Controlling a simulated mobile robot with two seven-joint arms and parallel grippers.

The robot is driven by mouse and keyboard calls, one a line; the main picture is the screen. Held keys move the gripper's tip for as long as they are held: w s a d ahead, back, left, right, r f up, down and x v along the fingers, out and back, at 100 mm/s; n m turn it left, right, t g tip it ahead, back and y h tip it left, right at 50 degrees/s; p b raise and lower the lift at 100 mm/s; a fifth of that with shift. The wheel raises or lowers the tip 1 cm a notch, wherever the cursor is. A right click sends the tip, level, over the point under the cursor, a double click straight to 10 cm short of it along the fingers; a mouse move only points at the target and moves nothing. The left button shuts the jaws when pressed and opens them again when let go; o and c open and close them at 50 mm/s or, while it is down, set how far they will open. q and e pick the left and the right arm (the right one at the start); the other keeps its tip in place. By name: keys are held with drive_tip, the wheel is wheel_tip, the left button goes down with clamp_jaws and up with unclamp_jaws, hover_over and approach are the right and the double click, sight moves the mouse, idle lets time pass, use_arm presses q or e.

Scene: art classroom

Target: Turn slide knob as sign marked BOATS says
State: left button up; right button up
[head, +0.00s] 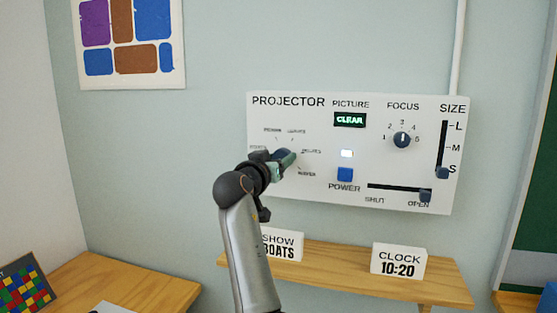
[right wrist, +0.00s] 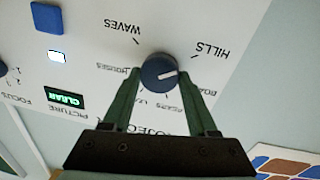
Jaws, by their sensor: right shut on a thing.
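The slide knob is a round dark blue dial (right wrist: 158,73) with a white pointer line, on the white projector panel (head: 300,190). My right gripper (head: 284,158) is shut on it, one finger on each side in the right wrist view (right wrist: 160,76). That view is upside down. There the pointer aims right and slightly up, between HILLS and a partly covered label starting BOA; I cannot tell exactly which mark it meets. WAVES is at upper left. Other labels are partly hidden by the fingers. The sign reading SHOW BOATS (head: 283,246) stands on the shelf, partly behind my right arm.
The panel also has a lit CLEAR display (head: 349,120), a focus dial (head: 402,140), a size slider (head: 442,172), a blue power button (head: 345,175) and a shutter slider (head: 425,195) at OPEN. A clock sign (head: 398,261) stands on the wooden shelf (head: 345,275) below.

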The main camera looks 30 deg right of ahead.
drive_tip(key=shift+s+d+m+y+b, duration=0.15)
drive_tip(key=shift+m+b, duration=0.85)
drive_tip(key=shift+m, duration=1.3)
drive_tip(key=shift+m+y+b, duration=0.25)
drive_tip(key=shift+m+b, duration=0.7)
drive_tip(key=shift+m, duration=1.35)
drive_tip(key=o, duration=1.4)
